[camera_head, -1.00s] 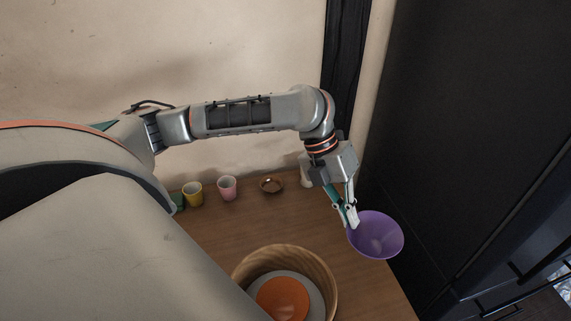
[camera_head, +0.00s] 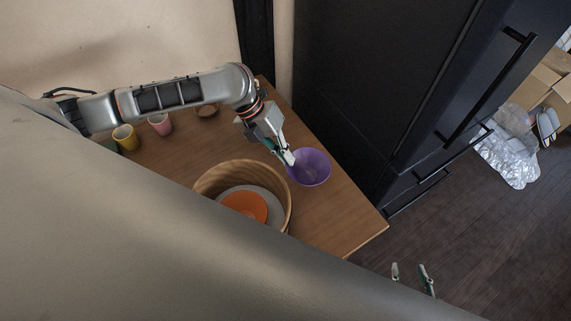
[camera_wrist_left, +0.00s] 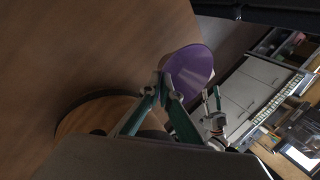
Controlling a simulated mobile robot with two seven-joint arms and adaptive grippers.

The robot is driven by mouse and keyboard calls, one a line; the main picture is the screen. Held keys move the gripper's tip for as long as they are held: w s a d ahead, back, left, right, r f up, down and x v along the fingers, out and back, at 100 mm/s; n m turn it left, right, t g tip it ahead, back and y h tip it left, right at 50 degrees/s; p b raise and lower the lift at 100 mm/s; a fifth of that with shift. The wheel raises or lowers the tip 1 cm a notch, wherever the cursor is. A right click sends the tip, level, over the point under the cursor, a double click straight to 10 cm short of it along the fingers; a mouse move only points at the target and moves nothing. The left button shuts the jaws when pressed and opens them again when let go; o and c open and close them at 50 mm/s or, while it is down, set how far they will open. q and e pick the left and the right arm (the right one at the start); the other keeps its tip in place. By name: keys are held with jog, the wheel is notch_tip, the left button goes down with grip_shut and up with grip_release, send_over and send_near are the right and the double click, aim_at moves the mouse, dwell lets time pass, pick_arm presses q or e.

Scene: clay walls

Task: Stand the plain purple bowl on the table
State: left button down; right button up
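The plain purple bowl (camera_head: 312,168) appears upright, mouth up, over the right part of the wooden table (camera_head: 345,215) in the head view. My left gripper (camera_head: 289,158) is shut on its near left rim. In the left wrist view the bowl (camera_wrist_left: 190,70) shows beyond the closed fingertips (camera_wrist_left: 165,82) of that gripper. I cannot tell whether the bowl's base touches the table. My right gripper (camera_head: 411,274) is at the bottom of the head view, off the table, with its fingers apart and nothing between them.
A large wooden bowl (camera_head: 284,190) with a grey and an orange dish (camera_head: 246,206) inside stands left of the purple bowl. A yellow cup (camera_head: 126,138), a pink cup (camera_head: 160,124) and a small brown bowl (camera_head: 207,110) line the back. Dark cabinets (camera_head: 370,90) rise at right.

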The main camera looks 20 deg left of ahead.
pick_arm(q)
jog(key=shift+f, duration=2.25)
jog(key=shift+f, duration=0.1)
jog(key=c, duration=2.3)
grip_release()
jog(key=v, duration=1.2)
